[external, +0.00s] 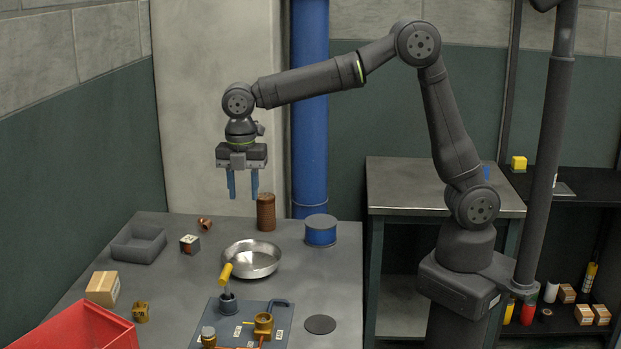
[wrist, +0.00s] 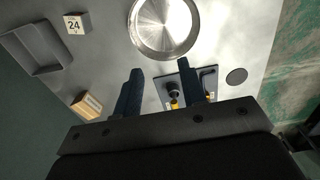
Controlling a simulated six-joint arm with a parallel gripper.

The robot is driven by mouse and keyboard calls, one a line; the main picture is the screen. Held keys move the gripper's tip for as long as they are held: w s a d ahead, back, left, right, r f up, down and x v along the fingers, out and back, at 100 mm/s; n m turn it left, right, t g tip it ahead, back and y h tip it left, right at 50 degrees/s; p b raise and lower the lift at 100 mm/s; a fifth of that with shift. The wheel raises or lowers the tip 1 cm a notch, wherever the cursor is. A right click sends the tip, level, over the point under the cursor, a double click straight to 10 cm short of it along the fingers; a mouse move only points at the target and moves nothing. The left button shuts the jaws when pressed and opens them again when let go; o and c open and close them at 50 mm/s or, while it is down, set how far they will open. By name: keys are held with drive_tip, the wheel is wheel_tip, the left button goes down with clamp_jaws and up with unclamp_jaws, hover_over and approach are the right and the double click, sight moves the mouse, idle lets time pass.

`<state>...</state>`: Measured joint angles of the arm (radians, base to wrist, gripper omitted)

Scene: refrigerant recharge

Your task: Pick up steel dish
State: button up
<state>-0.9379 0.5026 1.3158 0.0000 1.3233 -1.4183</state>
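The steel dish (external: 252,259) is a shiny, shallow round bowl standing upright on the grey table. It looks empty. In the wrist view the dish (wrist: 164,26) is at the top middle, partly cut off by the frame edge, beyond my fingertips. My gripper (external: 243,196) hangs above the table with its two blue fingers pointing down, apart and empty. It is well above the dish and not touching it. In the wrist view the two fingers of my gripper (wrist: 160,65) are spread with nothing between them.
A blue-sided spool (external: 320,232) and a brown ribbed cylinder (external: 266,212) stand behind the dish. A yellow-handled tool (external: 226,271) rises close in front, on a blue-grey plate (external: 285,335). A grey tray (external: 139,243), number cube (external: 189,244) and red bin (external: 82,330) are left.

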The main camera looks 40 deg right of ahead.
drive_tip(key=shift+c, duration=0.5)
drive_tip(key=shift+s, duration=0.1)
drive_tip(key=s+d+f+m+t, duration=0.2)
drive_tip(key=s+m+t, duration=0.2)
drive_tip(key=s+m, duration=0.7)
drive_tip(key=f, duration=0.3)
drive_tip(key=w+f+n, duration=0.1)
drive_tip(key=f, duration=0.3)
drive_tip(key=f+n, duration=0.1)
drive_tip(key=f, duration=0.2)
drive_tip(key=shift+w+a+f, duration=0.2)
drive_tip(key=shift+a+x, duration=0.2)
drive_tip(key=shift+x, duration=2.5)
clamp_jaws()
